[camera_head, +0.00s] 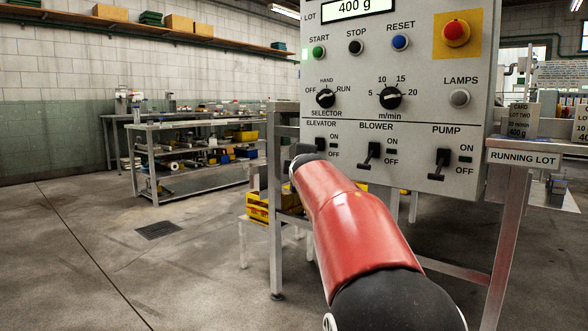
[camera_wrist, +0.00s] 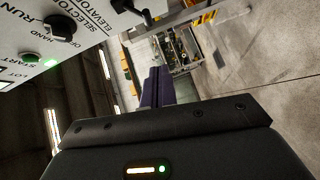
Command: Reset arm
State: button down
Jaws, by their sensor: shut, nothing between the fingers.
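My red and black arm reaches up from the bottom in the head view, in front of the control panel (camera_head: 425,115). My gripper (camera_wrist: 158,88) shows in the wrist view with its dark fingers together and nothing between them. It is apart from the panel, which lies to the left there. The selector knob (camera_head: 325,98) and the lit green START button (camera_head: 318,52) are uncovered.
The panel also bears a speed knob (camera_head: 390,97), blower switch (camera_head: 373,154), pump switch (camera_head: 442,163) and red emergency button (camera_head: 456,32). A metal post (camera_head: 276,220) stands left of my arm. A workbench (camera_head: 190,125) is farther back. Open floor (camera_head: 110,245) lies to the left.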

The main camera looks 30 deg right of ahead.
jog(key=s+a+f+m+g+y, duration=0.2)
jog(key=s+a+f+m, duration=0.1)
jog(key=s+a+f, duration=0.4)
jog(key=s+a+f+m+g+y, duration=0.25)
jog(key=s+a+f, duration=0.25)
jog(key=s+a, duration=0.4)
jog(key=s+a+f+m+g+y, duration=0.1)
jog(key=s+a+f+m+g, duration=0.25)
jog(key=s+f, duration=0.55)
jog(key=s+a+f+m+g+y, duration=0.1)
jog(key=s+a+f+m+g, duration=0.2)
jog(key=s+f, duration=0.65)
jog(key=s+r+t+p, duration=0.1)
jog(key=s+r+p, duration=0.2)
jog(key=r+p, duration=0.9)
notch_tip(320, 180, up, 2)
jog(key=shift+a+r, duration=0.1)
jog(key=shift+a, duration=0.35)
jog(key=shift+d, duration=0.1)
